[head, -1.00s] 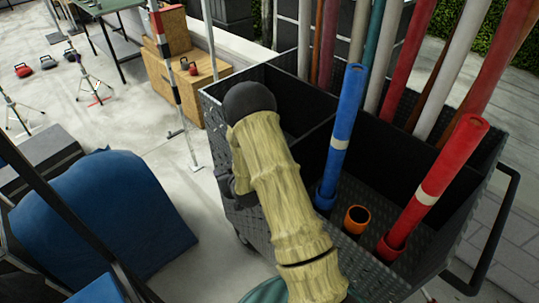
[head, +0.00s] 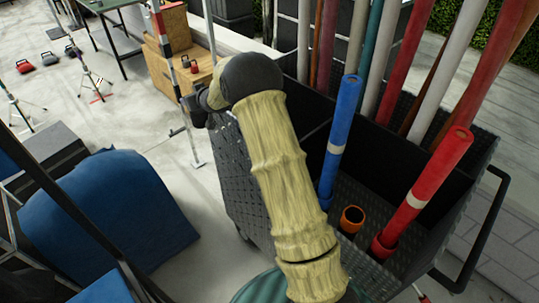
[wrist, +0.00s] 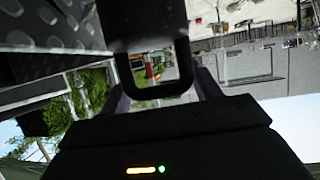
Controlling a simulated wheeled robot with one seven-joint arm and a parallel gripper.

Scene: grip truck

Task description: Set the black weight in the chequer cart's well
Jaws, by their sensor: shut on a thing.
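The black weight (wrist: 143,28) is in my gripper (wrist: 160,88). In the wrist view its dark body is at the top and its looped handle sits between my fingers, which are shut on it. The chequer cart (head: 243,185) is the dark diamond-plate cart at centre right of the head view. Its left part is largely hidden behind my arm, so I cannot see all of its well. My arm's dark far end shows at the cart's left upper edge in the head view; the weight cannot be made out there.
Blue (head: 342,125) and red (head: 428,190) pipes and an orange-rimmed tube (head: 352,216) stand in the cart's right part. Several tall poles rise behind. A striped pole (head: 166,50) stands near wooden boxes (head: 180,40). A blue-covered heap (head: 115,215) lies left.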

